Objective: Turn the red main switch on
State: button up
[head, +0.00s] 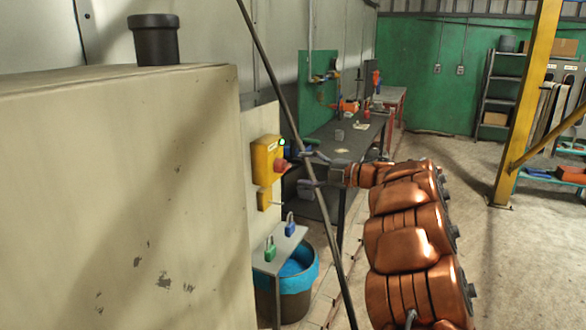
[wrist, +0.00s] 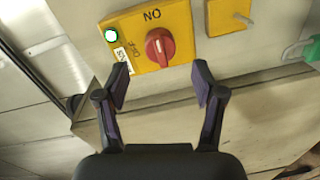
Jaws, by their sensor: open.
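The red main switch (wrist: 160,47) is a round rotary knob on a yellow box (wrist: 185,20). In the wrist view its raised grip runs roughly up and down, its upper end toward the "ON" lettering; "OFF" is to its left. A green lamp (wrist: 111,34) on the box glows. In the head view the yellow box (head: 264,160) is on the side of the cream cabinet, the red knob (head: 283,167) facing my gripper (head: 306,168). My gripper (wrist: 160,70) is open and empty, its fingers apart on either side of the knob's line and short of it.
A dark slanted bar (head: 268,70) crosses the head view near my gripper. The cream cabinet (head: 120,190) fills the left. Below the box, a small shelf (head: 280,255) holds green and blue padlocks, above a blue-lined bin (head: 300,270). A workbench (head: 340,150) stands behind.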

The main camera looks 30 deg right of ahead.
jog(key=v, duration=0.6)
jog(key=shift+s+r, duration=0.1)
jog(key=shift+s, duration=0.05)
dwell(0.3)
jog(key=w+d+r+m+t+h, duration=0.1)
jog(key=w+d+r+m+h, duration=0.15)
jog(key=r+m+h, duration=0.35)
jog(key=w+d+r+m+t+h, duration=0.1)
jog(key=w+r+m+h, duration=0.35)
jog(key=h, duration=0.35)
jog(key=s+a+f+m+g, duration=1.25)
jog(key=s+a+f, duration=0.85)
jog(key=s, duration=0.2)
jog(key=s+a+f+g+y, duration=0.2)
jog(key=s+a+f+g, duration=0.1)
jog(key=s+a, duration=0.5)
jog(key=s+a+f+n+g+y, duration=0.1)
jog(key=s+a+f+g+y, duration=0.2)
jog(key=s+a, duration=0.6)
jog(key=s+f, duration=0.1)
jog(key=s, duration=0.3)
jog(key=shift+f, duration=0.25)
